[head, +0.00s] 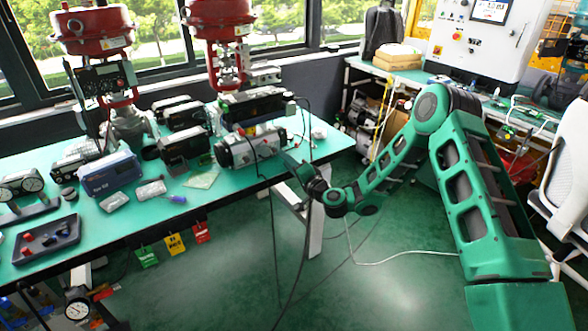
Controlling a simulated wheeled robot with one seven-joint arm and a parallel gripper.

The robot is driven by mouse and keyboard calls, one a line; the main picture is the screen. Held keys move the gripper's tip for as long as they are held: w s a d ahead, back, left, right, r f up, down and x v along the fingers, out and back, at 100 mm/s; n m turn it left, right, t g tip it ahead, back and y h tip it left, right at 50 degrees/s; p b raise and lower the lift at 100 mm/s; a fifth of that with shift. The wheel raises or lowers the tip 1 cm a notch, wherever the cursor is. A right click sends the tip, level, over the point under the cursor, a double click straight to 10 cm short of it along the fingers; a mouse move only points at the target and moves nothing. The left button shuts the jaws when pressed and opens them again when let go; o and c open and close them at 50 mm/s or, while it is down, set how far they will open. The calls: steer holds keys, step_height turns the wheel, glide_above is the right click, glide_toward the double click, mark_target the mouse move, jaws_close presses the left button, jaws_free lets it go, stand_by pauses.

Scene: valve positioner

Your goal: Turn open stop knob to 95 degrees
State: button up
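My gripper (297,167) is at the end of my green arm, near the right front edge of the green-topped table (230,185). It is small and dark here, and whether its fingers are open or shut cannot be made out. Close to its left, on the table, lies a grey and black cylindrical actuator (248,148) with a small red part on top. I cannot tell which part is the open stop knob. No angle marking is readable.
Red-topped valves (93,30) stand at the back. Black boxes and a blue case (108,174) crowd the table. Coloured tags (174,244) hang from its front edge. A cable runs down near my gripper. The floor in front is mostly clear; a white chair (565,180) stands right.

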steer(key=shift+v, duration=2.35)
